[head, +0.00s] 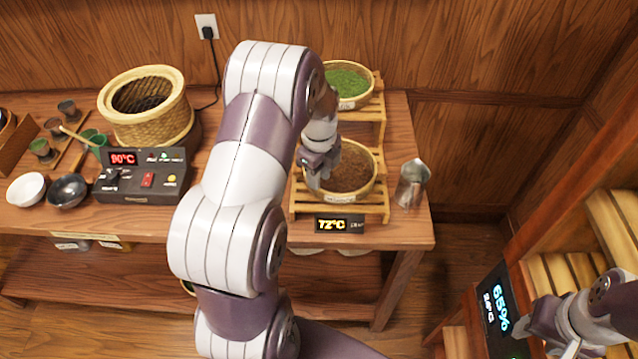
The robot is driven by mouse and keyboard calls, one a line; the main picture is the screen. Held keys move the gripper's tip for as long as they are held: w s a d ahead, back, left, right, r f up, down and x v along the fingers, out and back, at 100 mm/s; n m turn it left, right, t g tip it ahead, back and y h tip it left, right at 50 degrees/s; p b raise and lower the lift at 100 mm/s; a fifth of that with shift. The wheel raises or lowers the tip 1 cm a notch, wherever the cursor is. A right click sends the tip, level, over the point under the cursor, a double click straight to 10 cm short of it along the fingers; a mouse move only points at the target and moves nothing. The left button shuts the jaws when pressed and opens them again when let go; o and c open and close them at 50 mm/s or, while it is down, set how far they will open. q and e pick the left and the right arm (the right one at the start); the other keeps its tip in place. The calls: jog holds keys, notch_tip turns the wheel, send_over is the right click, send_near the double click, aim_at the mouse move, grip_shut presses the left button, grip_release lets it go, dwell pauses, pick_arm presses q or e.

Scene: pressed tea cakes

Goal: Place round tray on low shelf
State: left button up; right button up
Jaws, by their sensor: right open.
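A round tray (352,172) with brown loose contents sits on the lower level of a slatted wooden stand (375,208). A second round tray (347,84) with green contents sits on the stand's upper level. My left gripper (314,176) points down at the left rim of the brown-filled tray, and its arm hides part of the table. I cannot tell whether its fingers are closed on the rim. My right gripper (540,330) is open at the lower right, in front of a slatted wooden rack (560,268), with nothing visible in it.
A metal pitcher (411,184) stands right of the stand. A 72°C display (339,224) is at the stand's front. A steamer basket (146,110), control box (142,176) and bowls (68,190) are at left. A 65% display (497,305) is on the rack. Floor shows between table and rack.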

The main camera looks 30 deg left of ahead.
pick_arm(q)
notch_tip(320, 180, up, 8)
jog(key=s+d+f+n+t, duration=0.1)
jog(key=s+d+f+n, duration=0.1)
jog(key=s+d+n, duration=1.1)
jog(key=n, duration=0.5)
jog(key=shift+d+f+n+b, duration=0.2)
jog(key=shift+f+n+b, duration=0.1)
jog(key=shift+b, duration=0.1)
